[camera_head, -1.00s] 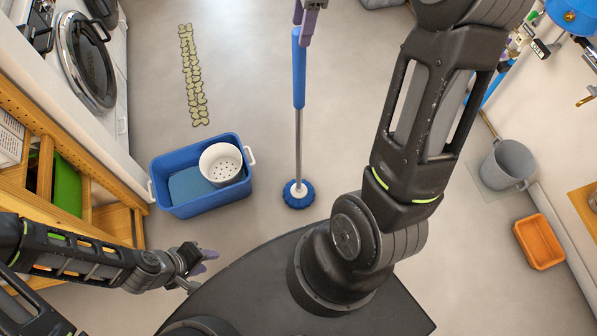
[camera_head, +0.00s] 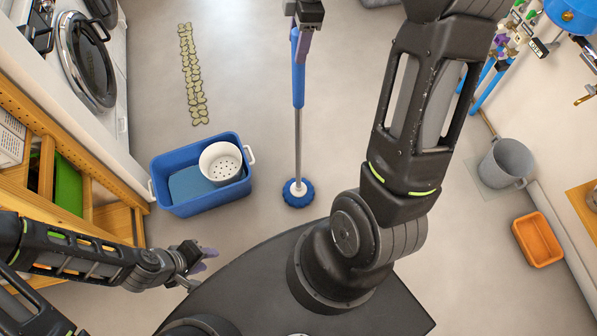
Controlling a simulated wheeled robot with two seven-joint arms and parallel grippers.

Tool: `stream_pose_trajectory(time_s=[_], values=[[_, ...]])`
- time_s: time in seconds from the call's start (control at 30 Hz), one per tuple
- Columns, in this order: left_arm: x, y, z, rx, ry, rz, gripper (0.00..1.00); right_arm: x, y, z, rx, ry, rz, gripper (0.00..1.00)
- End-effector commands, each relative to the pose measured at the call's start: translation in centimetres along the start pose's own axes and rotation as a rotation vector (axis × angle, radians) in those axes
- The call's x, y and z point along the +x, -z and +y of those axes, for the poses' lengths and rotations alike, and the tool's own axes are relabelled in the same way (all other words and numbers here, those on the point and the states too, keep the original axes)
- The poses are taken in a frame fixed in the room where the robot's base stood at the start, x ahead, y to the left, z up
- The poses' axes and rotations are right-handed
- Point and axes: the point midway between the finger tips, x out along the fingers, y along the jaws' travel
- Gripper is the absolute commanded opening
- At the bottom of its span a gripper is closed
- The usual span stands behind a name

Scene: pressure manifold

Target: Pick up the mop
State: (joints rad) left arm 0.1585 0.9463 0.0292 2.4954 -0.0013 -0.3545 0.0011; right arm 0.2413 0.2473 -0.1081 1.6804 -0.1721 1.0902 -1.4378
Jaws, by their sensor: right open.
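The mop stands upright on the floor, with a blue handle (camera_head: 298,85), a metal shaft and a round blue head (camera_head: 298,193). My right gripper (camera_head: 300,38) is at the upper part of the handle, near the top edge of the view. Its fingers are open and appear to lie at the sides of the handle; whether they touch it cannot be told.
A blue tub (camera_head: 183,208) with a white perforated basket (camera_head: 221,162) stands left of the mop. A grey bucket (camera_head: 508,163) and an orange bin (camera_head: 537,240) are at the right. A patterned mat (camera_head: 193,75) lies on open floor at the upper left.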

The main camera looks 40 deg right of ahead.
Motion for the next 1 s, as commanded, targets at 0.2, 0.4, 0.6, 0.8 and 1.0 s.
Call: stream_pose_trajectory(time_s=[0.2, 0.4, 0.6, 0.8, 1.0], values=[[-0.5, 0.0, 0.2, 0.000, 0.000, -0.001, 0.36, 2.6, 0.0, -0.1, 0.001, 0.003, -0.001, 0.55], [-0.5, 0.0, 0.2, 0.000, 0.000, -0.001, 0.36, 2.8, 0.0, 0.0, 0.000, 0.000, 0.000, 0.55], [-0.5, 0.0, 0.2, 0.000, 0.000, -0.001, 0.36, 2.8, 0.0, 0.0, 0.000, 0.001, 0.000, 0.55], [-0.5, 0.0, 0.2, 0.000, 0.000, 0.000, 0.36, 2.8, 0.0, 0.0, 0.000, 0.001, 0.000, 0.55], [-0.5, 0.0, 0.2, 0.000, 0.000, 0.000, 0.36, 2.8, 0.0, 0.0, 0.000, 0.001, 0.000, 0.40]])
